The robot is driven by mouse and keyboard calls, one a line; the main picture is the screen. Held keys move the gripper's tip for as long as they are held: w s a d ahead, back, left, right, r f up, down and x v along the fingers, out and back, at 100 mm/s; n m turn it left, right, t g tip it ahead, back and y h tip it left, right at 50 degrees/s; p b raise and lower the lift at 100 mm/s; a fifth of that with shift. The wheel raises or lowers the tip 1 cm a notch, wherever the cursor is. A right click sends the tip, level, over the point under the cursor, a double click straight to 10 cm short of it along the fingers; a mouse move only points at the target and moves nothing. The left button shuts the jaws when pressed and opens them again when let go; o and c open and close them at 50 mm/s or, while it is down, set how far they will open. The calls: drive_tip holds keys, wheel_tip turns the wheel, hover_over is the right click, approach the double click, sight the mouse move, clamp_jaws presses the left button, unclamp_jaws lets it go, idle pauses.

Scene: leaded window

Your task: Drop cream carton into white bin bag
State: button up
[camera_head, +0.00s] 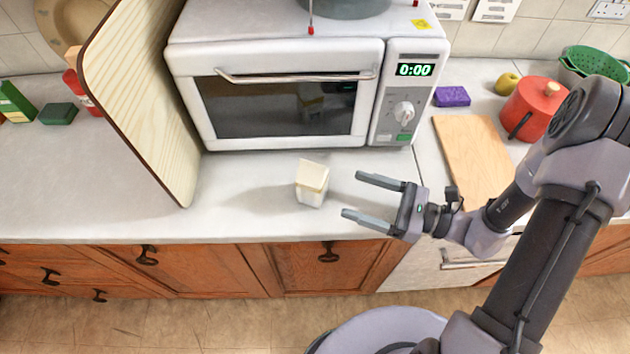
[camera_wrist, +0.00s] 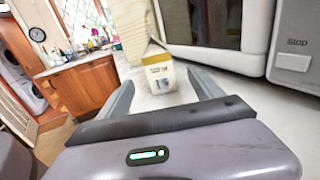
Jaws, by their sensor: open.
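The cream carton (camera_head: 312,183) stands upright on the counter in front of the microwave, near the counter's front edge. It also shows in the wrist view (camera_wrist: 159,73), ahead of my fingers and roughly between them. My gripper (camera_head: 362,196) is open and empty to the right of the carton, its fingers pointing left toward it. A gap shows between the fingertips and the carton in the head view. I see no white bin bag in either view.
A white microwave (camera_head: 285,80) stands behind the carton. A wooden board (camera_head: 140,95) leans upright to its left. A chopping board (camera_head: 475,155), a red pot (camera_head: 533,110) and a purple sponge (camera_head: 452,97) lie right. The counter between carton and leaning board is clear.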

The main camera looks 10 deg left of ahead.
sight(325, 186)
drive_tip(key=a+b, duration=0.1)
drive_tip(key=a, duration=0.2)
drive_tip(key=w+a+b, duration=0.1)
drive_tip(key=a, duration=0.7)
drive_tip(key=shift+w+b, duration=0.2)
drive_tip(key=shift+b, duration=0.2)
drive_tip(key=shift+d, duration=0.15)
clamp_jaws()
